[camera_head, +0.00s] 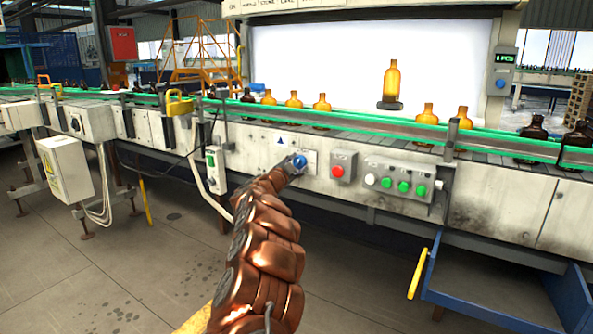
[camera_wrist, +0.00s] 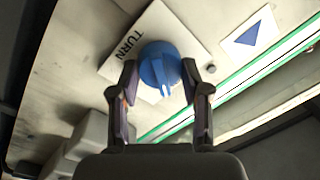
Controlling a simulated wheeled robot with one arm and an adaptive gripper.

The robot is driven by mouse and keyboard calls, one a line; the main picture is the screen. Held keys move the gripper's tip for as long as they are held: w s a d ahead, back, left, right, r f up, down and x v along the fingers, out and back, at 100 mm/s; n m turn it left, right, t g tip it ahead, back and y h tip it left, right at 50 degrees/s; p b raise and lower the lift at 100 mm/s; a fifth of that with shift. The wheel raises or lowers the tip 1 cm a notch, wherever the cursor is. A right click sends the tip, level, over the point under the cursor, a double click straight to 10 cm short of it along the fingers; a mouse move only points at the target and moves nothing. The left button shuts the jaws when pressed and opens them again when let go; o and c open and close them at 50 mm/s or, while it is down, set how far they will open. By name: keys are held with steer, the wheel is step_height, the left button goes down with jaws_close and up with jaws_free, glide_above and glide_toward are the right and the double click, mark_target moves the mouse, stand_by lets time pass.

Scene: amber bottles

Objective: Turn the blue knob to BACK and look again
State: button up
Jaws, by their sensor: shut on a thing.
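The blue knob (camera_wrist: 158,66) is mounted on a pale plate (camera_wrist: 192,30) lettered "TURN" in the wrist view. My gripper (camera_wrist: 160,82) has one finger on each side of the knob and is shut on it. In the head view the knob (camera_head: 299,161) shows at the tip of my arm, on the front panel of the conveyor. An amber bottle (camera_head: 391,80) stands upright on a small dark stand in front of the bright white screen (camera_head: 330,70). The knob's setting cannot be read.
A red button (camera_head: 338,171) and a box with several green buttons (camera_head: 403,187) sit right of the knob. Several amber bottles (camera_head: 427,115) stand along the green-railed conveyor (camera_head: 220,106). An open blue drawer (camera_head: 490,290) juts out at lower right. The floor at left is mostly clear.

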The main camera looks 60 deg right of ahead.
steer(key=m+b, duration=0.1)
steer(key=m, duration=0.1)
steer(key=m+b, duration=0.1)
steer(key=m, duration=0.1)
steer(key=m+b, duration=0.1)
steer(key=m, duration=0.2)
steer(key=shift+f+g+b, duration=0.3)
steer(key=shift+g+b, duration=0.05)
steer(key=shift+g, duration=0.05)
steer(key=m+b, duration=0.1)
steer(key=m, duration=0.2)
steer(key=shift+m+h, duration=0.3)
steer(key=shift+m, duration=0.1)
steer(key=shift+m+b, duration=0.45)
steer(key=shift+m, duration=0.25)
steer(key=shift+r+g, duration=0.1)
steer(key=shift+g, duration=0.3)
steer(key=o, duration=1.1)
steer(key=shift+o, duration=0.2)
steer(key=shift+a, duration=0.1)
